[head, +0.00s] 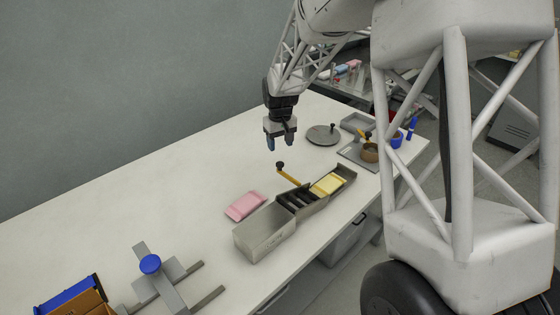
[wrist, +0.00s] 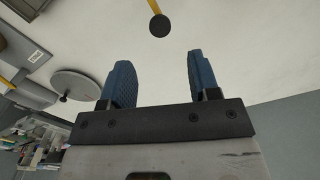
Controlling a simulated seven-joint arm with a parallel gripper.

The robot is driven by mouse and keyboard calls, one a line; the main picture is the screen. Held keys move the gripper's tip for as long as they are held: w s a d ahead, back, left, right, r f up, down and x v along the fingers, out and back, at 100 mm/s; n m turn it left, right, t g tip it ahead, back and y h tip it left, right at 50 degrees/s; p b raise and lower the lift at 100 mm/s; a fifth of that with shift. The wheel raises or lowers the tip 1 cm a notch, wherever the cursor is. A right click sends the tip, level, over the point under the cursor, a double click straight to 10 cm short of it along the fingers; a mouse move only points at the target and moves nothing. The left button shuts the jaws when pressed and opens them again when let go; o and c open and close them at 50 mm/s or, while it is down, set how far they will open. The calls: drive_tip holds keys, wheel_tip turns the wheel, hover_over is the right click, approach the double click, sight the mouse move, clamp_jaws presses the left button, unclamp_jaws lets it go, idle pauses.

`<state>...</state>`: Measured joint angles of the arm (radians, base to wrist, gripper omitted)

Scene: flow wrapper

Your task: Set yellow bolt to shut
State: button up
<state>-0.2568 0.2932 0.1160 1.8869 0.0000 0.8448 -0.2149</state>
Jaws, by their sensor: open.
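The yellow bolt (head: 289,175) is a thin yellow bar with a round black knob. It sticks out from the back side of the grey metal wrapper (head: 265,234). In the wrist view the black knob (wrist: 160,26) and a short piece of the yellow bar (wrist: 153,6) show at the top, beyond the fingers. My gripper (head: 280,142) hangs above the table, a little above the knob in the head view. Its two blue fingers (wrist: 158,75) are apart with nothing between them.
A pink packet (head: 246,206) lies left of the wrapper. A yellow packet (head: 328,184) sits at its right end. A grey disc with a knob (head: 323,135) stands behind right. A grey fixture with a blue knob (head: 150,264) stands front left.

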sight(280, 163)
drive_tip(key=shift+f, duration=0.1)
idle(0.3)
drive_tip(key=shift+f, duration=3.8)
clamp_jaws()
